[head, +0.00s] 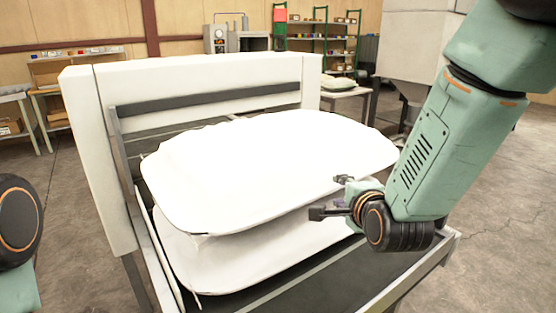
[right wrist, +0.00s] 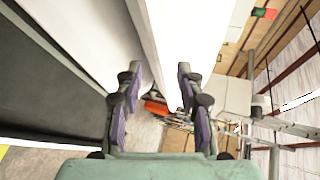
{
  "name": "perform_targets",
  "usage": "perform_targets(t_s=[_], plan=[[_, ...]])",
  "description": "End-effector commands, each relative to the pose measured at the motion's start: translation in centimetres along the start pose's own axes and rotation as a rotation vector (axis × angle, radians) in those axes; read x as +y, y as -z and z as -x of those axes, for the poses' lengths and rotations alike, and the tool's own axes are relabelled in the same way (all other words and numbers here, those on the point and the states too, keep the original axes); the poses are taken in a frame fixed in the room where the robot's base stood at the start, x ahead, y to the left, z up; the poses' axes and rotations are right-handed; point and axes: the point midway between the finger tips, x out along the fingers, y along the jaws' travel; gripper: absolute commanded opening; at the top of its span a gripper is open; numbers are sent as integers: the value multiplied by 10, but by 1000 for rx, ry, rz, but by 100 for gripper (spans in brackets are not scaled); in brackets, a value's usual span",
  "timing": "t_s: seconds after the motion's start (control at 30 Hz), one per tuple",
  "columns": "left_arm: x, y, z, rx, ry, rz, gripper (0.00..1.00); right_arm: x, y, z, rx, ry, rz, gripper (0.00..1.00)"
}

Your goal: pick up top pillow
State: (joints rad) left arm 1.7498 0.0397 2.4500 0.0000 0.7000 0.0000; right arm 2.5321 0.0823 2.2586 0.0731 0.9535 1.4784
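Two white pillows lie stacked on the bed of a machine. The top pillow (head: 270,165) is broad and puffy; its edge also shows in the right wrist view (right wrist: 180,35). The lower pillow (head: 235,262) shows below its front edge. My right gripper (head: 328,196) is at the right front edge of the top pillow. In the right wrist view the gripper (right wrist: 157,78) has its two purple-padded fingers apart, with the top pillow's edge between them. I cannot tell if either finger touches it. My left gripper is out of view; only part of that arm shows at the left edge.
The machine's white upright panel (head: 215,75) stands behind the pillows. Its dark bed (head: 300,285) has a metal rim at front right. Tables and green shelves (head: 310,45) stand farther back. The floor to the right is open.

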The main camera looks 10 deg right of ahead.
Motion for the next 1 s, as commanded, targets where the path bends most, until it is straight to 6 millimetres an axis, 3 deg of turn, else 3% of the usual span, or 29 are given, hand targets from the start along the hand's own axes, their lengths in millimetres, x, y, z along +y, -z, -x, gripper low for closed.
perform_targets(t_s=[0.43,0.93,1.0], plan=[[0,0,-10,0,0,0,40,0,0,-43,0,-1,0,38],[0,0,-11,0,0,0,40,-1,0,-50,0,-1,0,38],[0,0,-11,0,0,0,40,0,0,-50,0,-2,0,32]])
